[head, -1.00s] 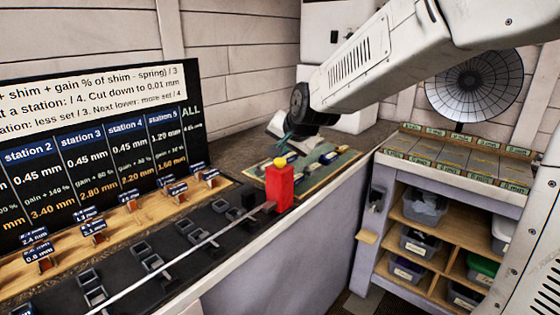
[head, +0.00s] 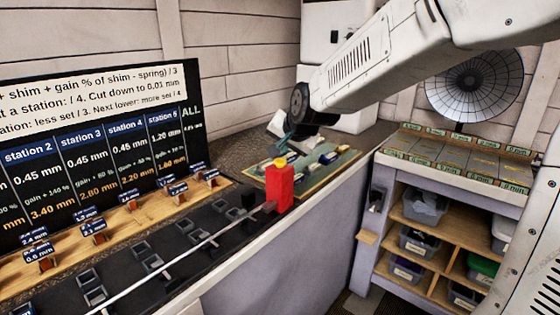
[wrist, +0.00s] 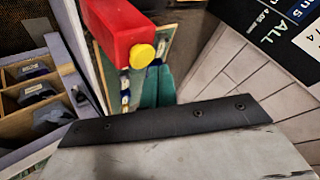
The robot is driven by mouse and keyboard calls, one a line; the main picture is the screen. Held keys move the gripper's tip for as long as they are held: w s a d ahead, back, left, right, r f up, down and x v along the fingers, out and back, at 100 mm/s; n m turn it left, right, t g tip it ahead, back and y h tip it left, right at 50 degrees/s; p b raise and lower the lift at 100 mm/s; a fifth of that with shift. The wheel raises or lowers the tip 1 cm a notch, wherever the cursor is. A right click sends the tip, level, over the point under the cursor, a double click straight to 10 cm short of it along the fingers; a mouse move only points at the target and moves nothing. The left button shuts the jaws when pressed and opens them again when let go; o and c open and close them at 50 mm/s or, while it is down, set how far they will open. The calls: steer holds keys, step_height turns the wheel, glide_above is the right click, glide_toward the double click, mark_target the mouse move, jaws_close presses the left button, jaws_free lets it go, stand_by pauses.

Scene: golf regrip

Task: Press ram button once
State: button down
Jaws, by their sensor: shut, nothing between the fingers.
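A red block (head: 279,187) stands at the right end of the black bench strip, with a round yellow button (head: 280,162) at its top. No label shows on it, so I take it as the ram button. In the wrist view the red block (wrist: 120,30) and its yellow button (wrist: 142,56) are close in front of my gripper. My gripper (head: 284,143) has teal fingers, shut and empty, just above and behind the button in the head view.
A green board (head: 335,160) with small blue parts lies behind the red block. A silver shaft (head: 180,251) runs along the bench to the block. Small labelled holders (head: 95,228) stand on a wooden strip at the left. A station board (head: 100,150) stands behind them.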

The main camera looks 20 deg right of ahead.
mark_target(282, 162)
steer(key=shift+f, duration=0.45)
steer(key=shift+f, duration=0.55)
stand_by(0.8)
steer(key=shift+r, duration=1)
steer(key=shift+r, duration=2.5)
steer(key=shift+f, duration=0.1)
